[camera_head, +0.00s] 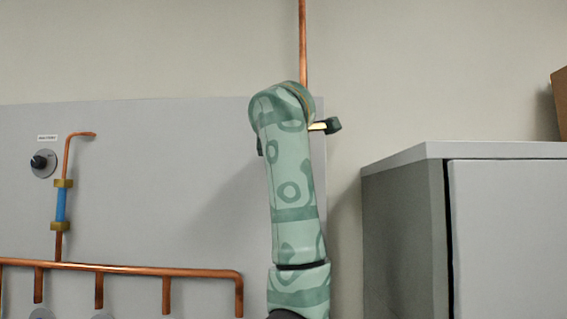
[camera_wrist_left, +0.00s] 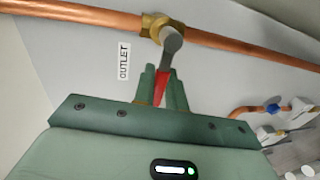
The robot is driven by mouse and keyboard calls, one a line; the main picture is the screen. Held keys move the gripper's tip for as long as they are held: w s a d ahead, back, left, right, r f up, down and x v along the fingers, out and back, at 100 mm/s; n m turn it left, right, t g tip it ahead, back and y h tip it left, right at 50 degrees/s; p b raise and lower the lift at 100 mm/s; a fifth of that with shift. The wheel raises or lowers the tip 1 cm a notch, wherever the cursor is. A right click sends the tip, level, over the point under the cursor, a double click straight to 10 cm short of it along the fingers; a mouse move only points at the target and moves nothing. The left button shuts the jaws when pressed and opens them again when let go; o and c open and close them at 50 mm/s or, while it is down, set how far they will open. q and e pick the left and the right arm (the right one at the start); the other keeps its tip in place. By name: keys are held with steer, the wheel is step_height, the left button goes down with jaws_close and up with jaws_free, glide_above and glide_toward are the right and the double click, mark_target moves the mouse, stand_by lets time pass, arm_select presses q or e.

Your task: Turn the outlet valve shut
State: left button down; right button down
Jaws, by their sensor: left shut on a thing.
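In the left wrist view, the outlet valve has a brass body (camera_wrist_left: 153,27) on a copper pipe (camera_wrist_left: 90,14). A grey stem end (camera_wrist_left: 172,40) leads into a red lever handle (camera_wrist_left: 161,88). The handle lies across the pipe's line in this view. My left gripper (camera_wrist_left: 164,85) is shut on the red handle, one green finger on each side. A white "OUTLET" label (camera_wrist_left: 124,62) is beside it. In the head view, my patterned green arm hides the valve and most of the gripper; the vertical copper pipe (camera_head: 303,40) rises above it. My right gripper is in neither view.
In the head view, a grey panel (camera_head: 150,200) carries a copper manifold (camera_head: 130,269), a blue-sleeved pipe (camera_head: 61,205) and a knob (camera_head: 42,163). A grey cabinet (camera_head: 500,240) stands close on the right, with a cardboard box (camera_head: 561,100) above it.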

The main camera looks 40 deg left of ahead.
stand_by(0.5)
arm_select(q)
steer(key=c, duration=1.5)
jaws_free()
steer(key=shift+w+a, duration=0.1)
steer(key=shift+w, duration=0.05)
steer(key=b+v, duration=0.6)
steer(key=v, duration=1)
steer(key=shift+r, duration=0.15)
